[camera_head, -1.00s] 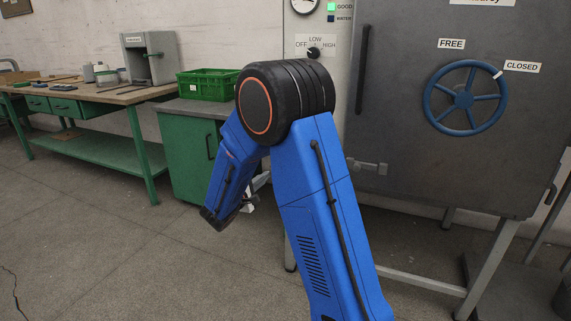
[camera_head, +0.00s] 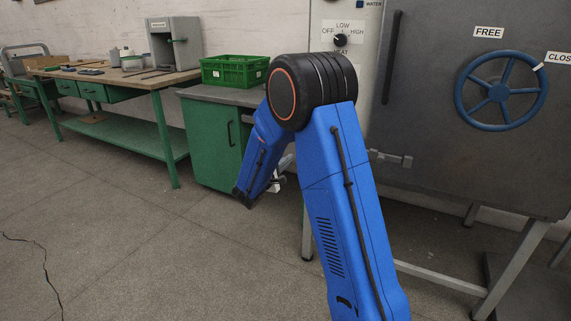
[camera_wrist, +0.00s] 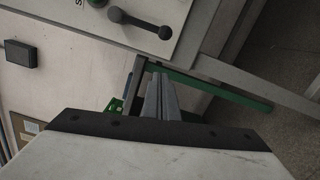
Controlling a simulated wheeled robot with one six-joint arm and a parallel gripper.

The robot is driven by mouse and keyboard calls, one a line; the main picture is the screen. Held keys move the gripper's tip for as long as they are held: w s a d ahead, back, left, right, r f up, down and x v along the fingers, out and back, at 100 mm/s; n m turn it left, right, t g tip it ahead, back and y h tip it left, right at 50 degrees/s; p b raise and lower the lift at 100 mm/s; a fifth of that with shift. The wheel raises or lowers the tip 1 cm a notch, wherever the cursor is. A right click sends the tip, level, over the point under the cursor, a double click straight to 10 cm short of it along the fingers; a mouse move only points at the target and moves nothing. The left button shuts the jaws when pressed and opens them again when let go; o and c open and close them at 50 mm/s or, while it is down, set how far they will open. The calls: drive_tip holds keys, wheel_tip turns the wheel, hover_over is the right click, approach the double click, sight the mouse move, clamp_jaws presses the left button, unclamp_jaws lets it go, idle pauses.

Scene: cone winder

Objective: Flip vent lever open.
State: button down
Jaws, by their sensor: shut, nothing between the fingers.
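In the wrist view a dark lever with a round knob end (camera_wrist: 141,22) sits on a pale panel at the top. Its label is cut off, so I cannot tell if it is the vent lever. My gripper (camera_wrist: 160,78) points up the picture below it, with its two grey fingers together and nothing between them. The fingertips look apart from the lever. In the head view my gripper is mostly hidden behind my blue arm, and no vent lever can be made out there.
A grey cabinet door with a blue handwheel (camera_head: 501,90) stands at the right, beside a heat knob (camera_head: 340,39). A green crate (camera_head: 235,71) sits on a green cabinet (camera_head: 212,140). A workbench (camera_head: 120,76) is at the left. The floor at lower left is clear except for a thin dark line (camera_head: 45,262).

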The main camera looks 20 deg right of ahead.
drive_tip(key=d, duration=0.7)
drive_tip(key=shift+w+r, duration=0.2)
drive_tip(key=shift+r, duration=0.25)
drive_tip(key=shift+d, duration=0.15)
